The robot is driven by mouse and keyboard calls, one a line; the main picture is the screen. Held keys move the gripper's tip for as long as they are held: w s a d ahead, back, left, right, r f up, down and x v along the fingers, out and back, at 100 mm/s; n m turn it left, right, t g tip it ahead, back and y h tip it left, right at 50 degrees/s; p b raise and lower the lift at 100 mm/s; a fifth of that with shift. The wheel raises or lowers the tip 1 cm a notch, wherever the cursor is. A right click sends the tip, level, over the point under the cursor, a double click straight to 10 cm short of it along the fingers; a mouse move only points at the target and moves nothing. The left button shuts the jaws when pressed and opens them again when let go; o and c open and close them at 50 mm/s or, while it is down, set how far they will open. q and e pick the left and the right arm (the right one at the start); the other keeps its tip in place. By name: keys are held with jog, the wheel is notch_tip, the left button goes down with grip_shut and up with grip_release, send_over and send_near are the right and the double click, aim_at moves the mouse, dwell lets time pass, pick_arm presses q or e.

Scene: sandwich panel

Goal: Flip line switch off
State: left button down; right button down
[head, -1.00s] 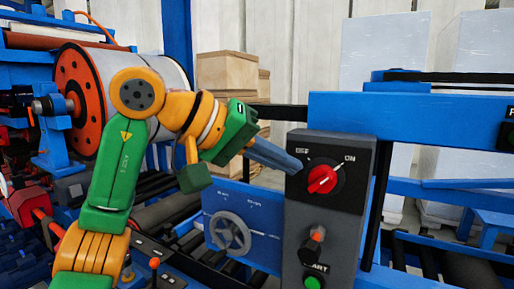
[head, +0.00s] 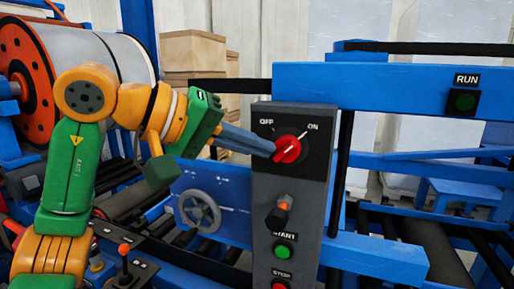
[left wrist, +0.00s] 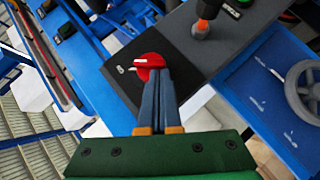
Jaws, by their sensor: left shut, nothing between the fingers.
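The line switch is a red rotary knob (head: 289,150) on a black plate marked OFF at left and ON at right, on a grey control box (head: 262,218). Its pale pointer line slants up right toward ON. My left gripper (head: 270,150) is shut and empty, its blue-grey fingertips at the knob's left edge. In the left wrist view the shut fingers (left wrist: 160,78) reach the red knob (left wrist: 148,61) and overlap its lower right part. I cannot tell whether they touch it. My right gripper is not in view.
Below the switch are an orange-tipped selector (head: 279,214), a green START button (head: 282,251) and a red STOP button (head: 279,285). A handwheel (head: 199,211) stands left of the box. A green RUN lamp (head: 465,102) is on the blue beam (head: 400,90) at right.

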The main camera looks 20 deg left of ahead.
pick_arm(q)
jog(key=shift+f, duration=0.15)
